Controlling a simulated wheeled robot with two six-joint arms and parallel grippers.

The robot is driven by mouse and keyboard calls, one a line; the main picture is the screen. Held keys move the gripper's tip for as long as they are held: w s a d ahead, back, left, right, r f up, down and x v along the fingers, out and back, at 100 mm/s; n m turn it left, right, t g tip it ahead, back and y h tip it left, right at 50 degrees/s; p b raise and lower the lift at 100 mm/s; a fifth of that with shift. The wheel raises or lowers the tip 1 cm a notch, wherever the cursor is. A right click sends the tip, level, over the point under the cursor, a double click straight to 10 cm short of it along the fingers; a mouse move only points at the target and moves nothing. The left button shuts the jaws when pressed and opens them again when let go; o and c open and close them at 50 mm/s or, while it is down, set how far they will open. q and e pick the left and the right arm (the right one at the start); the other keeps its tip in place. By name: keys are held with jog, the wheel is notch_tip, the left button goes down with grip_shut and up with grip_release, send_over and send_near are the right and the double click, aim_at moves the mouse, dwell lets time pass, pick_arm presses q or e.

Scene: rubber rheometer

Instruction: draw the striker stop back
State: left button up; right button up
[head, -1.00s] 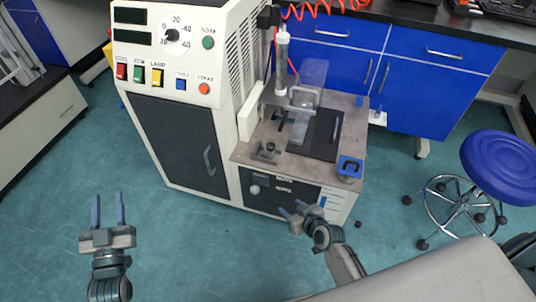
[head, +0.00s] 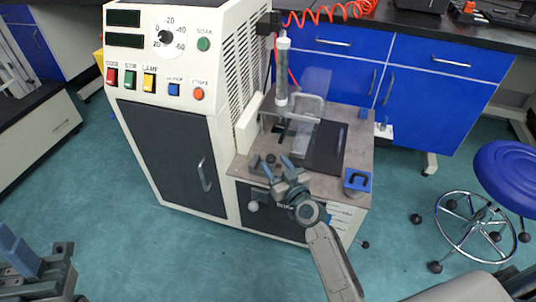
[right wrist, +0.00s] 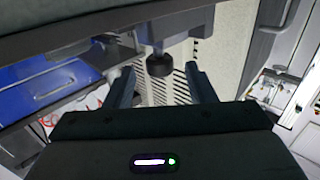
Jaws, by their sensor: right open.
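A small black knob (head: 270,158) stands near the front left of the bench machine's grey top plate (head: 355,128); I take it for the striker stop. In the right wrist view the black knob (right wrist: 159,66) sits on a grey stem, between and apart from my fingers. My right gripper (head: 278,163) is open and empty at the plate's front edge; it also shows in the right wrist view (right wrist: 160,78). My left gripper (head: 38,262) is cut off at the lower left; its opening is unclear.
A clear guard and upright cylinder (head: 282,72) stand behind the knob. A blue block (head: 357,180) is at the plate's front right corner. The white control cabinet (head: 165,100) rises at the left. A blue stool (head: 510,170) stands at the right on open floor.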

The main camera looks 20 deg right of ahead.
aim_at(268, 155)
jog(key=w, duration=0.2)
jog(key=w+a, duration=0.1)
jog(key=w, duration=0.2)
jog(key=shift+w, duration=0.15)
